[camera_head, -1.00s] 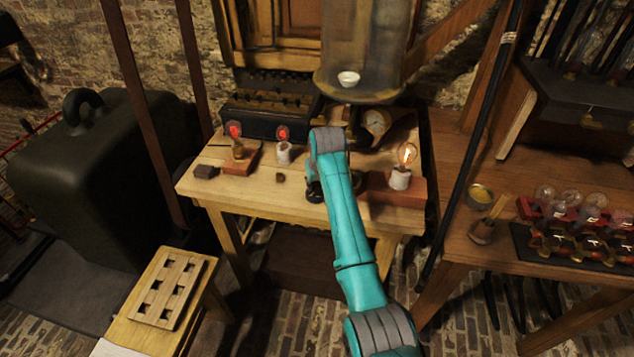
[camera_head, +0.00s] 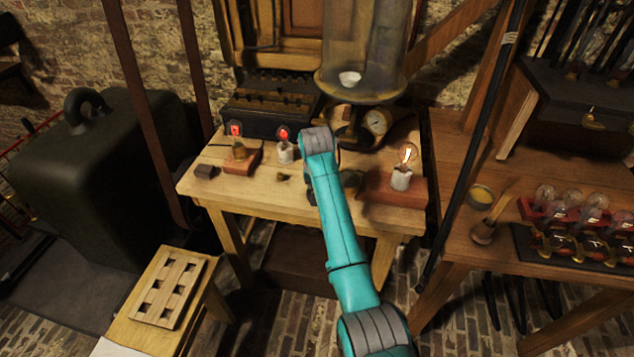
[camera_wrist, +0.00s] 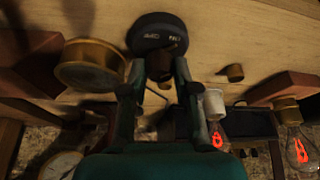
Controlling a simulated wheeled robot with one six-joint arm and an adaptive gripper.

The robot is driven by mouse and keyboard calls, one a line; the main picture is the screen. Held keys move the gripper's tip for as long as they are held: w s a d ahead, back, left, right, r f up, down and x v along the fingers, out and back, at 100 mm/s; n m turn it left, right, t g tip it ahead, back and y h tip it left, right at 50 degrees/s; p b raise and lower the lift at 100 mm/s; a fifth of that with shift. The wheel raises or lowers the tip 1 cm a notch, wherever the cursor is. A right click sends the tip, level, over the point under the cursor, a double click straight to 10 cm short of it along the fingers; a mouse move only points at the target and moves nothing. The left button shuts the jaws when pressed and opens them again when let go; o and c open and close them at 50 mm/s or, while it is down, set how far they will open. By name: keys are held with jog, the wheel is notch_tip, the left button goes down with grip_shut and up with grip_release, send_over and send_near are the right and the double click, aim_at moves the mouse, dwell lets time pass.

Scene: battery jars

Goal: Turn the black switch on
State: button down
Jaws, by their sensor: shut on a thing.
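The black switch (camera_wrist: 148,28) is a round dark disc with small pale markings, lying on the wooden table top in the wrist view. A brownish knob stands out from its face. My gripper (camera_wrist: 160,70) has one finger on each side of this knob and is shut on it. The exact contact is dim. In the head view my arm covers the gripper and most of the switch.
A lit bulb (camera_head: 407,157) stands on a red-brown block at the table's right. A round brass object (camera_wrist: 90,66) is close beside my gripper.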

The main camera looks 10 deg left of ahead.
jog(key=c, duration=0.9)
grip_release()
jog(key=shift+o, duration=0.2)
jog(key=v, duration=1.2)
jog(key=shift+w, duration=0.1)
